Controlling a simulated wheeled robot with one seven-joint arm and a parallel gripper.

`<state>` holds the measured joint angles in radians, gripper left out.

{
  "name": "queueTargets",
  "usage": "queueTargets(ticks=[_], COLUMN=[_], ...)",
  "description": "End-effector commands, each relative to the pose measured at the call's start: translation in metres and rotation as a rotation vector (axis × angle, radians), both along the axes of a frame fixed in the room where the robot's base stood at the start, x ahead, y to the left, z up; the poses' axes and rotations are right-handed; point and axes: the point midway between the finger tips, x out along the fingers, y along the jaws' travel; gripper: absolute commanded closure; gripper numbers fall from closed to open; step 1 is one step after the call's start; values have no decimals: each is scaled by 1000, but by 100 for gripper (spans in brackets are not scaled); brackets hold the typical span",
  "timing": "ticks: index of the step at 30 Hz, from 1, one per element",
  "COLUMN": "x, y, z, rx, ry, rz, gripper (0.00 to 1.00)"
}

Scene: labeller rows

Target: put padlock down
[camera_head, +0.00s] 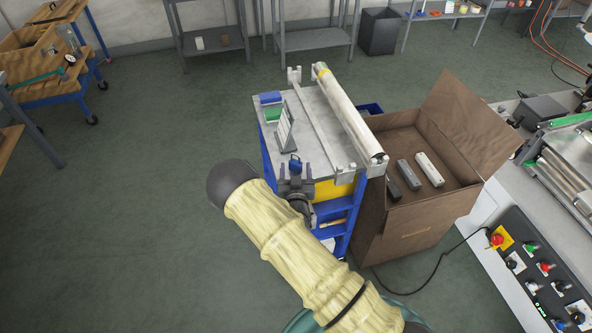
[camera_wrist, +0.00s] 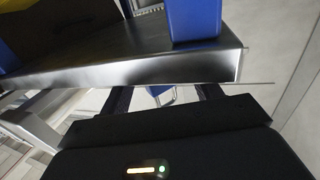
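The padlock (camera_head: 295,165), small and blue, is at the front edge of the blue cart's grey top (camera_head: 318,158). My gripper (camera_head: 295,171) reaches over that edge with one dark finger on each side of the padlock. In the wrist view the padlock (camera_wrist: 161,97) shows between the fingers, with a visible gap on both sides. The fingers look open around it. The steel edge of the top (camera_wrist: 130,72) hides the fingertips and part of the padlock. I cannot tell clearly whether the padlock touches the top.
On the cart stand a blue block (camera_head: 270,97), a green block (camera_head: 274,115), a grey angled stand (camera_head: 287,132) and a long roller (camera_head: 346,110). An open brown box (camera_head: 412,235) with several bars stands close on the right. The floor at left is clear.

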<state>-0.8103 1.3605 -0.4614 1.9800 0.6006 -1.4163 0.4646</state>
Motion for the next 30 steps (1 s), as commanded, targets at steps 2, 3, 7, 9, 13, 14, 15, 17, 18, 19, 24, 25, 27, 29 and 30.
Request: queueTargets(ticks=[2,3,7,9,13,14,15,17,18,19,24,25,27,29,30], x=[0,0,0,-7,-24,-29,-37,-48,-55,-60,-92,-97,-107,-114,-117], y=[0,0,0,0,0,-1,-1,-1,-1,-1,-2,-2,-3,-3,-3], z=[0,0,5,1,1,1,0,0,0,1,1,2,2,3,4], rx=[0,0,0,0,1,0,0,-1,-1,-1,-1,-1,-1,0,0], ry=[0,0,0,2,3,3,3,4,4,2,3,4,3,1,2], rz=[0,0,0,-1,-1,0,-1,0,-1,-1,-1,0,-1,0,0], gripper=[36,36,36,36,36,36,36,36,36,36,36,36,36,36,36])
